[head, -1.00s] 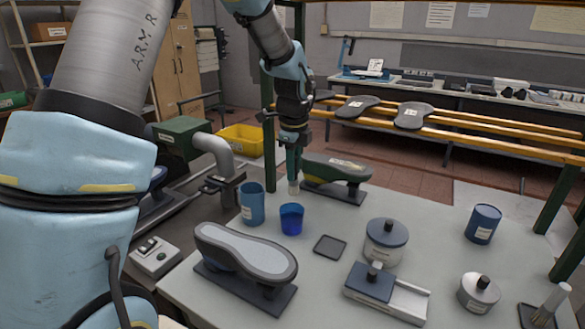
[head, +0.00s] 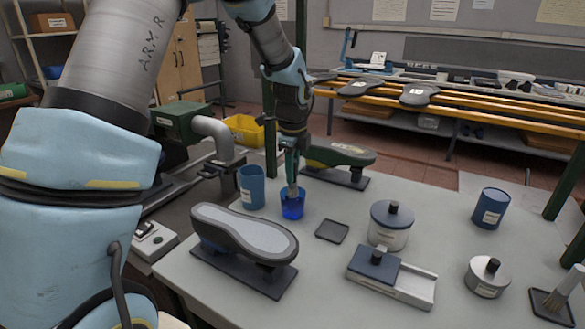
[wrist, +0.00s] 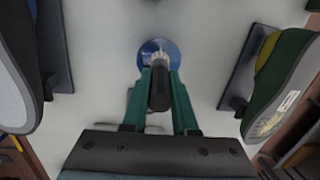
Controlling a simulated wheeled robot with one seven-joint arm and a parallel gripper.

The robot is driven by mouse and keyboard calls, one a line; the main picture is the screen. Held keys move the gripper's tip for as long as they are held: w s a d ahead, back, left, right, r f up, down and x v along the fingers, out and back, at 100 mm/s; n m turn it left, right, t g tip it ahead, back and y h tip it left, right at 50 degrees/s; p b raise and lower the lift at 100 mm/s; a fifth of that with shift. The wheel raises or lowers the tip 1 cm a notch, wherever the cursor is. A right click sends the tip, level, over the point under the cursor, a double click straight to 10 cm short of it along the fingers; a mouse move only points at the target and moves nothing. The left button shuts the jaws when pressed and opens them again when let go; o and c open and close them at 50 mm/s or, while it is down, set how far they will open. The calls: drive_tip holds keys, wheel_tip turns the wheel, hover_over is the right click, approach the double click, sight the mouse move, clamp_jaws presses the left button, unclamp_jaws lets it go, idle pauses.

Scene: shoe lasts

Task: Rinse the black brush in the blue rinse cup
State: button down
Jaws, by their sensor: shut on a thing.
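My gripper (head: 291,160) is shut on the black brush (wrist: 160,90), whose dark handle sits between the green fingers in the wrist view. The brush points down, and its pale bristle end (head: 293,188) is at the mouth of the blue rinse cup (head: 292,208), with the tip hidden by the cup wall. In the wrist view the rinse cup (wrist: 148,48) shows around and behind the bristles. The cup stands upright on the grey table. How deep the bristles reach cannot be seen.
A taller blue can (head: 251,190) stands close left of the cup. A shoe on a stand (head: 243,235) is in front, another (head: 338,155) behind. A dark square pad (head: 332,231) lies right of the cup. A lidded jar (head: 390,224) and a second brush (head: 563,291) are farther right.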

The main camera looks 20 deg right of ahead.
sight(293, 187)
drive_tip(key=shift+f+b, duration=1.3)
drive_tip(key=shift+f, duration=1.45)
drive_tip(key=shift+r+p, duration=4.3)
drive_tip(key=shift+r, duration=0.95)
wheel_tip(293, 187, up, 2)
drive_tip(key=shift+r+p, duration=0.1)
drive_tip(key=shift+p, duration=0.5)
drive_tip(key=shift+r, duration=0.9)
drive_tip(key=shift+s, duration=0.15)
